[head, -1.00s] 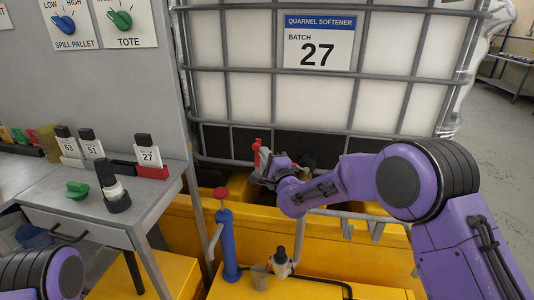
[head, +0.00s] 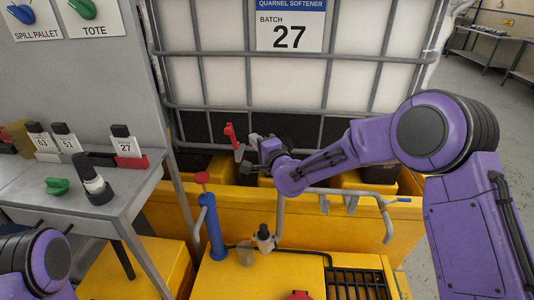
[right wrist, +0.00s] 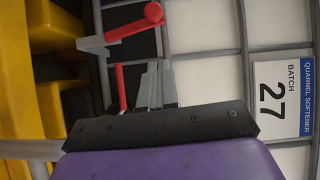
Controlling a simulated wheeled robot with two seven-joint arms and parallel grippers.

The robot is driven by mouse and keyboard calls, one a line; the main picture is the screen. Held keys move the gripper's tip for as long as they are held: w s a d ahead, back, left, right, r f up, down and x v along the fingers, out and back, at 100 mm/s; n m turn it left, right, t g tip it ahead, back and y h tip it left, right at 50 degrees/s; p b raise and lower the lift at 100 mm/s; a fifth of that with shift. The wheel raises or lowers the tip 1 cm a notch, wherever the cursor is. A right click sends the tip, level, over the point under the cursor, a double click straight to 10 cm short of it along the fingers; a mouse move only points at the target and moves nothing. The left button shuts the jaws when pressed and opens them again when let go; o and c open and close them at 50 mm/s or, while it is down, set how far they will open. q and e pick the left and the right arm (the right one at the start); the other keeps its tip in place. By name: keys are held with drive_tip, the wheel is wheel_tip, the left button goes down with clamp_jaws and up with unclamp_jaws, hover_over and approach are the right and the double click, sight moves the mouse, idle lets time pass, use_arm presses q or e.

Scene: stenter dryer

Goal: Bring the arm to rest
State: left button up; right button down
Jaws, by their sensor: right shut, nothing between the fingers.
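My right arm (head: 330,160) reaches from the right to the front of the caged tote. My right gripper (head: 252,144) is shut and empty, in front of the tote's lower part, just right of a red lever (head: 230,133). In the right wrist view the shut grey fingers (right wrist: 154,84) point toward the cage, beside the red lever with its round end (right wrist: 152,13). A gap shows between them. Only a purple joint of my left arm (head: 45,262) shows at the bottom left; its gripper is out of view.
The caged tote with its batch 27 label (head: 290,38) stands on a yellow spill pallet (head: 330,225). A blue pump with a red knob (head: 213,225) stands in front. A grey bench (head: 125,195) at left holds tags, a green knob and a black-and-white scanner-like item.

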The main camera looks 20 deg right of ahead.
drive_tip(key=a+b+v, duration=0.1)
drive_tip(key=v, duration=0.5)
drive_tip(key=s+d+f+n+g+h, duration=0.35)
drive_tip(key=s+f, duration=0.45)
drive_tip(key=f, duration=0.4)
drive_tip(key=s+d+f+n+g+h, duration=0.25)
drive_tip(key=s+d+f, duration=0.35)
drive_tip(key=f, duration=0.6)
drive_tip(key=s+d+f+g, duration=0.1)
drive_tip(key=s+f+g, duration=0.1)
drive_tip(key=s+f, duration=0.3)
drive_tip(key=s+d+f+n+g+h, duration=0.1)
drive_tip(key=s+d+f+g, duration=0.1)
drive_tip(key=s, duration=1.1)
drive_tip(key=s+d+f+n+g, duration=0.1)
drive_tip(key=s+d+f+g, duration=0.1)
drive_tip(key=s+f+g, duration=0.2)
drive_tip(key=s+f, duration=0.3)
drive_tip(key=s, duration=0.3)
drive_tip(key=shift+f, duration=0.35)
